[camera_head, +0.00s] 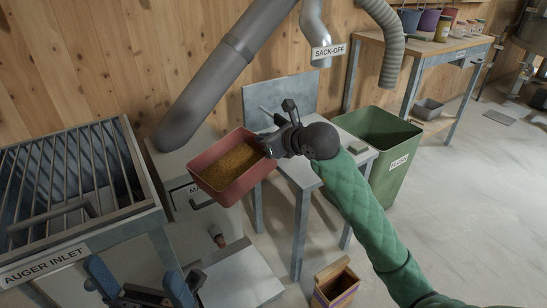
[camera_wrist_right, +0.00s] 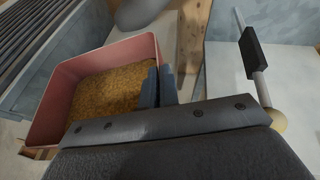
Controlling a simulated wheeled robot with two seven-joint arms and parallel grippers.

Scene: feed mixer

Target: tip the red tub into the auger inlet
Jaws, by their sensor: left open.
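The red tub (camera_head: 240,187), filled with golden-brown feed, is near the middle of the head view, roughly level and right of the auger inlet. My right gripper (camera_head: 268,146) is shut on the tub's right wall. In the right wrist view its fingers (camera_wrist_right: 157,87) straddle the tub wall, and the tub (camera_wrist_right: 55,108) hangs at the left. The auger inlet (camera_head: 45,272) is a grey hopper with a barred grate at the far left. My left gripper (camera_head: 142,290) is open and empty at the bottom left, below and right of the inlet's front edge.
A grey cabinet (camera_head: 185,222) stands behind and below the tub. A small table (camera_head: 356,152) with an upright back panel is right of it. A green bin (camera_head: 398,165) and a small wooden box (camera_head: 336,286) stand further right. A large grey pipe (camera_head: 215,82) slants down above the cabinet.

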